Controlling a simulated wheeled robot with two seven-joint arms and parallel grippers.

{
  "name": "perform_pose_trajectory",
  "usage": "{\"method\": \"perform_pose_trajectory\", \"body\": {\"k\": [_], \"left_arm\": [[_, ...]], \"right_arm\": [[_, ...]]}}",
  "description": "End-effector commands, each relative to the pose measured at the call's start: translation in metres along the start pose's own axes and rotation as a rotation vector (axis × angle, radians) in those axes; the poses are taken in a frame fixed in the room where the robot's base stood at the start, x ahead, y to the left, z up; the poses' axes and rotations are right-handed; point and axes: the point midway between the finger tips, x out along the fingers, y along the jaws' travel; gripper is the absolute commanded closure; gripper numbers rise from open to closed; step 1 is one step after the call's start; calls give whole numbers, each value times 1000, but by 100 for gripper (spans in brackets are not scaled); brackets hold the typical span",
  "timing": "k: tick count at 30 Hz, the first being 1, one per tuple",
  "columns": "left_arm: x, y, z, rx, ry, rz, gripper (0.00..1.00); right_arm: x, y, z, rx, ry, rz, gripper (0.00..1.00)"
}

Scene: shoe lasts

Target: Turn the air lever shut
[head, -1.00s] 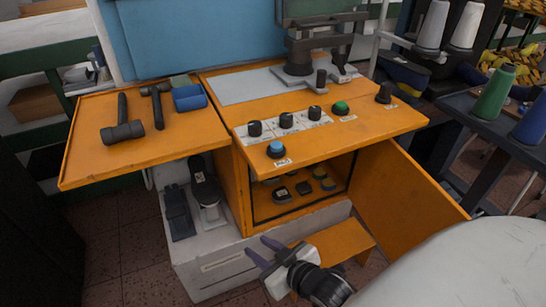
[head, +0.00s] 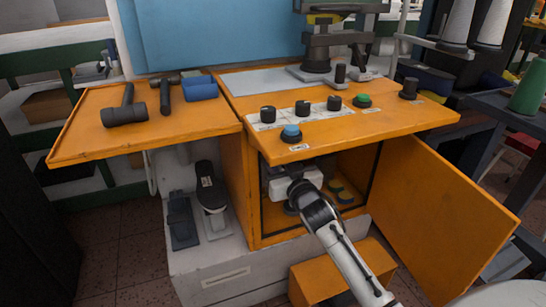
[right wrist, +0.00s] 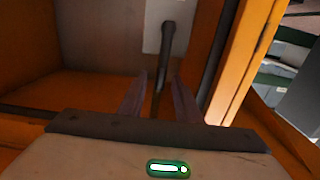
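The air lever (right wrist: 166,58), a dark rod hanging from a pale plate (right wrist: 165,22) on the cabinet's inner wall, shows in the right wrist view. My right gripper (right wrist: 158,82) has its two purple-grey fingers apart, with the lever's lower end between them. A gap shows on each side; I cannot tell if either finger touches it. In the head view the same gripper (head: 296,184) reaches into the open orange cabinet (head: 254,215) under the worktop, which hides its fingertips and the lever. My left gripper is not in view.
The cabinet door (head: 445,205) stands open at the right. The worktop (head: 380,128) above carries knobs and buttons. Mallets (head: 125,108) lie on the left shelf. An orange step (head: 320,275) is below my arm.

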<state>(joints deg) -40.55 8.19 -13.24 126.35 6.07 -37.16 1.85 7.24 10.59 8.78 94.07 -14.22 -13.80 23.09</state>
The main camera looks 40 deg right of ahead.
Motion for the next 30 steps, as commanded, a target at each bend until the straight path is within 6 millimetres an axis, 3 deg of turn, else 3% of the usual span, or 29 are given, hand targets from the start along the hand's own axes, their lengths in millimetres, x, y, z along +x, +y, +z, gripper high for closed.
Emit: {"method": "perform_pose_trajectory", "body": {"k": [5,14,20,30], "left_arm": [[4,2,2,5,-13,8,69],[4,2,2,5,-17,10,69],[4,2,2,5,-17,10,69],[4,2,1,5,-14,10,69]], "right_arm": [[16,0,1,0,-1,-1,69],[18,0,1,0,-2,-1,69],[18,0,1,0,-2,-1,100],[18,-3,0,9,-2,-5,100]]}}
